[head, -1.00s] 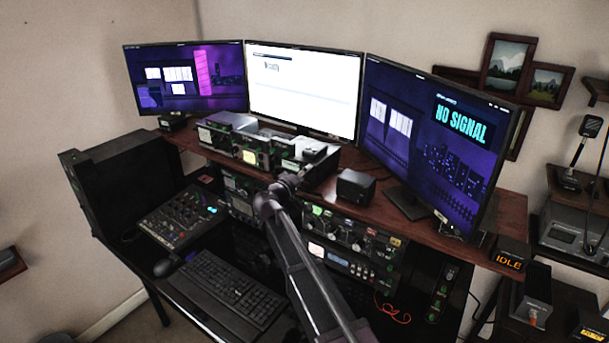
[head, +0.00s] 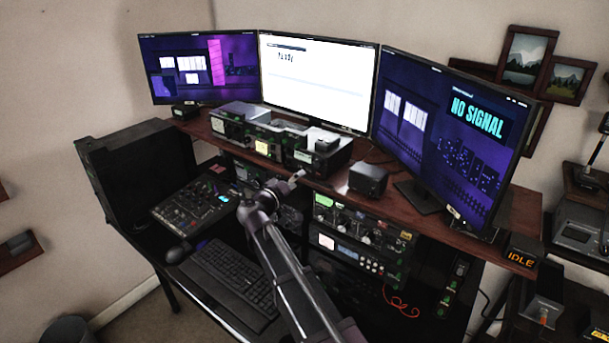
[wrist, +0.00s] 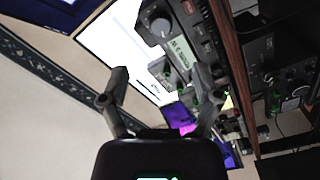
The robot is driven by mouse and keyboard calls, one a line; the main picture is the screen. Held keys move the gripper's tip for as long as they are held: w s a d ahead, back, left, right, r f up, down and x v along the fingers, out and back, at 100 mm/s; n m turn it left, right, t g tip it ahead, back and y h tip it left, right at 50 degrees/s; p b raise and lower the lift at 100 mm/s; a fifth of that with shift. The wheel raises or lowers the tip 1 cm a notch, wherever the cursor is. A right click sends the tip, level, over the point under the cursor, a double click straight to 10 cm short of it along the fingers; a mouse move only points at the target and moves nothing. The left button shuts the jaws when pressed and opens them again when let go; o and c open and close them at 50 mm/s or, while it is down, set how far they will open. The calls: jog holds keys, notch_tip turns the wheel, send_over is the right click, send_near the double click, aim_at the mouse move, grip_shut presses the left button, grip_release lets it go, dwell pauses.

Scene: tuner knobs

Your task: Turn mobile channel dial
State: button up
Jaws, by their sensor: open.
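My gripper (head: 297,177) is at the end of my arm, in front of the middle of the desk's upper shelf. In the wrist view its two fingers (wrist: 158,95) are spread apart with nothing between them. The wrist view is turned on its side. It shows a round dark knob (wrist: 162,27) on a radio unit (wrist: 185,50), beyond and to the right of the fingers, apart from them. In the head view, radio units stand on the shelf (head: 318,155), and a rack unit with several knobs (head: 365,232) sits below it. I cannot tell which knob is the mobile channel dial.
Three monitors stand behind the shelf, with a white screen (head: 315,80) in the middle. A small black box (head: 367,179) stands on the shelf. A mixer (head: 195,210) and keyboard (head: 232,280) lie on the lower desk. The shelf edge (head: 435,233) runs above the rack.

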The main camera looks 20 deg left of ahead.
jog(key=shift+v, duration=0.85)
jog(key=shift+s, duration=0.1)
